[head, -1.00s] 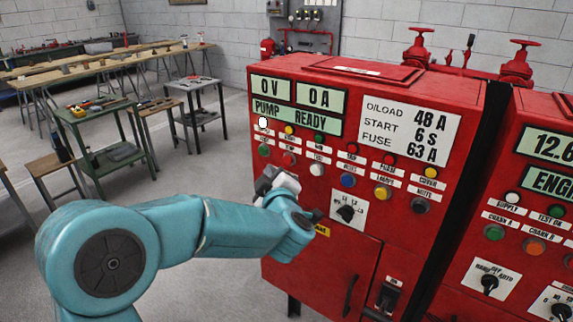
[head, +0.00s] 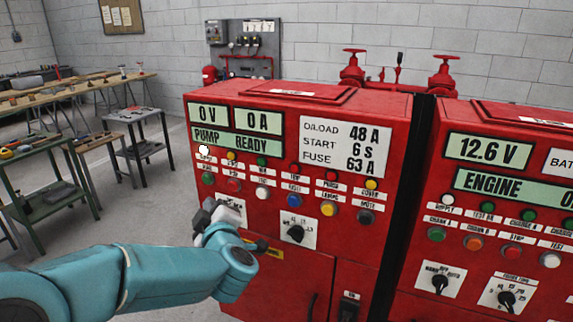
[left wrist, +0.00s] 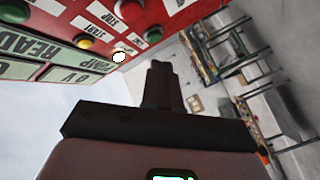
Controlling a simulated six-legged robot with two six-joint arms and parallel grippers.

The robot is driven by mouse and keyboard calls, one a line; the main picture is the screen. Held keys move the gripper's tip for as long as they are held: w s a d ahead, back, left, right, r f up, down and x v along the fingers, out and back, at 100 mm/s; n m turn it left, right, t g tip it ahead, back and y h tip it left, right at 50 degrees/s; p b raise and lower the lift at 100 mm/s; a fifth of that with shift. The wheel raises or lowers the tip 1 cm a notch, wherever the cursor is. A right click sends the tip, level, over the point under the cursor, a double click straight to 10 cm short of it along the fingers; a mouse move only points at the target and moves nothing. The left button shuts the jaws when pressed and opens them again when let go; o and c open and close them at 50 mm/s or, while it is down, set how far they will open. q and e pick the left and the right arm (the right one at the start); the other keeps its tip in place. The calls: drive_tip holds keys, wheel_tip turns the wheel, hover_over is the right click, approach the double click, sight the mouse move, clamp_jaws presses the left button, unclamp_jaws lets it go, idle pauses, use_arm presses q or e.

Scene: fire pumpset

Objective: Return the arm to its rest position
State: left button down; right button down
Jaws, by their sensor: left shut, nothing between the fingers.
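My left arm (head: 110,275) is teal and comes in from the lower left of the head view. Its wrist is in front of the left red pump panel (head: 270,270). The panel's buttons and displays fill the upper left of that view, apart from the fingers as far as I can tell. My right gripper is not in view.
A second red panel (head: 480,255) stands to the right, past a dark gap. Red valve wheels (head: 354,66) rise behind the cabinets. Workbenches (head: 60,95) and a green trolley (head: 45,185) with tools stand at the left. Grey floor between them and the panel is free.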

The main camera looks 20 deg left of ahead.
use_arm(q)
drive_tip(key=s+d+f+m+g+h, duration=0.1)
drive_tip(key=d+f+m+h, duration=0.15)
drive_tip(key=f, duration=0.85)
drive_tip(key=s+d+f+m+g+h, duration=0.1)
drive_tip(key=d+f+m+g+h, duration=0.15)
drive_tip(key=f, duration=0.75)
drive_tip(key=s+d+f+m+h, duration=0.2)
drive_tip(key=f+m, duration=0.1)
drive_tip(key=f, duration=0.8)
drive_tip(key=s+d+f+m+g+h, duration=0.5)
drive_tip(key=s+d+f, duration=0.5)
drive_tip(key=s+f, duration=0.25)
drive_tip(key=s+d+m+g+h, duration=0.3)
drive_tip(key=s+d+g, duration=0.1)
drive_tip(key=s, duration=0.6)
drive_tip(key=shift+s+d+f, duration=0.2)
drive_tip(key=shift+d+f, duration=0.05)
drive_tip(key=shift+d, duration=0.65)
